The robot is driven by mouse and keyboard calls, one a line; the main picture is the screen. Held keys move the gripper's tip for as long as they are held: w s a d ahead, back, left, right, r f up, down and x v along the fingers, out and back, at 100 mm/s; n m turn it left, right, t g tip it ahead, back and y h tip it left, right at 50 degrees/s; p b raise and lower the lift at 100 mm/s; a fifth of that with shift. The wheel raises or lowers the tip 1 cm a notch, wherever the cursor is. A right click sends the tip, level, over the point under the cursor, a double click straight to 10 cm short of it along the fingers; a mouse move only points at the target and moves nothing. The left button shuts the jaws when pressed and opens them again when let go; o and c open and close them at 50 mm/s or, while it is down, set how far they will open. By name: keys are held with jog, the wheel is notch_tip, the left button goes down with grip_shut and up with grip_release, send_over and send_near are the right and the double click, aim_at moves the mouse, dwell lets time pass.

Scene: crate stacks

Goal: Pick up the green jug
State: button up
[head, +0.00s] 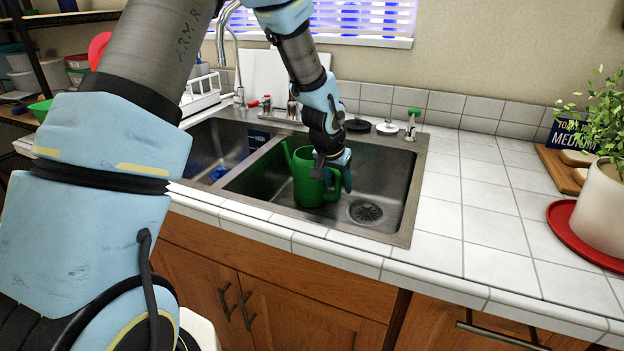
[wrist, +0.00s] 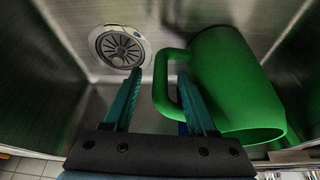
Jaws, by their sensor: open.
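The green jug (head: 309,182) stands in the right basin of the sink. In the wrist view the jug (wrist: 235,85) fills the right side, with its handle (wrist: 162,85) toward the left. My gripper (head: 335,178) is over the jug from above, at its handle side, and hides part of it. In the wrist view my gripper (wrist: 165,85) is open, with one finger left of the handle and the other at the handle's opening, between handle and body. I cannot tell whether either finger touches the jug.
The sink (head: 400,215) has a divider on the left and steel walls around the jug. A drain (head: 366,212) lies right of the jug. Taps and stoppers (head: 387,128) line the back rim. A potted plant (head: 603,200) stands on a red plate at the right. The tiled counter between is clear.

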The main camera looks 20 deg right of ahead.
jog(key=shift+w+d+f, duration=0.15)
jog(key=shift+d+f, duration=0.05)
jog(key=shift+f, duration=0.35)
grip_shut()
dwell(1.0)
